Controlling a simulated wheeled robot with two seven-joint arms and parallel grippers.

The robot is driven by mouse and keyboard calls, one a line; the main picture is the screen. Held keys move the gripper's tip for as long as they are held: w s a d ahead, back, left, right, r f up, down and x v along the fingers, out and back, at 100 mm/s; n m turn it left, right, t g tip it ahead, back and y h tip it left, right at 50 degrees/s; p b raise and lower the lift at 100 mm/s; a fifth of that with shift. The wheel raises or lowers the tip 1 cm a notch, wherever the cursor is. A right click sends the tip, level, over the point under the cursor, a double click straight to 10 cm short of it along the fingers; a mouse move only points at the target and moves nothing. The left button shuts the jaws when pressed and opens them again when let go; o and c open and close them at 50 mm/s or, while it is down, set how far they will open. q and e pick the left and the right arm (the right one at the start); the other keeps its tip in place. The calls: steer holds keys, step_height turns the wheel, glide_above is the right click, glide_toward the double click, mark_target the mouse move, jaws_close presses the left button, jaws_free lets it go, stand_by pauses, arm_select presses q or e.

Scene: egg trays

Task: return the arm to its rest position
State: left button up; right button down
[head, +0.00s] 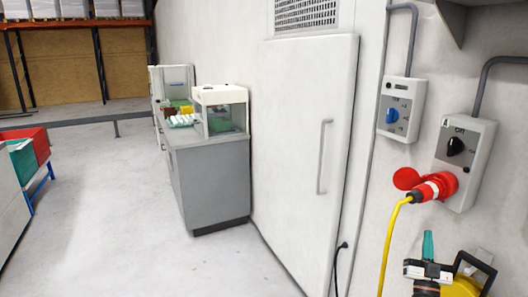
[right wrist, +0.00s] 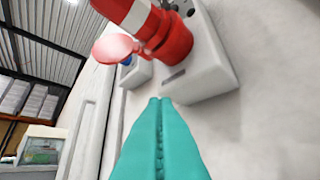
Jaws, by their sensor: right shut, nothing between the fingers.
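My right gripper (head: 428,245) shows at the lower right of the head view, with teal fingers pointing up. In the right wrist view its two teal fingers (right wrist: 158,100) lie together, shut and empty. It is below the red plug (head: 433,188) and its yellow cable, and apart from them in the head view. My left gripper is in neither view.
A wall switch box (head: 466,165) with the red plug and a smaller switch box (head: 401,108) are on the wall. A white door (head: 300,150) and a grey cabinet (head: 208,185) stand left of them. The floor (head: 120,220) is clear. Red crates (head: 35,140) stand at left.

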steer(key=w+a+f+n+g+y, duration=0.2)
steer(key=w+f+n+g+y, duration=0.35)
steer(key=f, duration=0.55)
step_height(320, 180, down, 11)
steer(key=s+d+g, duration=0.2)
steer(key=s+g, duration=0.1)
steer(key=g, duration=0.4)
steer(key=s+a+f+g, duration=0.1)
steer(key=s+a+f, duration=0.2)
steer(key=s+f, duration=0.4)
steer(key=s+a+f+g, duration=0.25)
steer(key=s+f, duration=0.25)
steer(key=f, duration=0.4)
steer(key=s+a+f+n+g+y, duration=0.1)
steer(key=s+a+f+g, duration=0.15)
steer(key=s+f, duration=0.6)
steer(key=s+a+f+g+y, duration=0.1)
steer(key=s+a+f, duration=0.4)
steer(key=s, duration=0.7)
steer(key=s+a+f+g, duration=0.1)
steer(key=s+a+f, duration=0.1)
steer(key=s, duration=0.7)
steer(key=s+a+f+g, duration=0.2)
steer(key=s+a+f, duration=0.1)
steer(key=s, duration=0.7)
steer(key=s+a+f+g+y, duration=0.1)
steer(key=s+a+f, duration=0.1)
steer(key=s, duration=0.8)
steer(key=shift+a+f, duration=0.4)
steer(key=shift+f, duration=0.4)
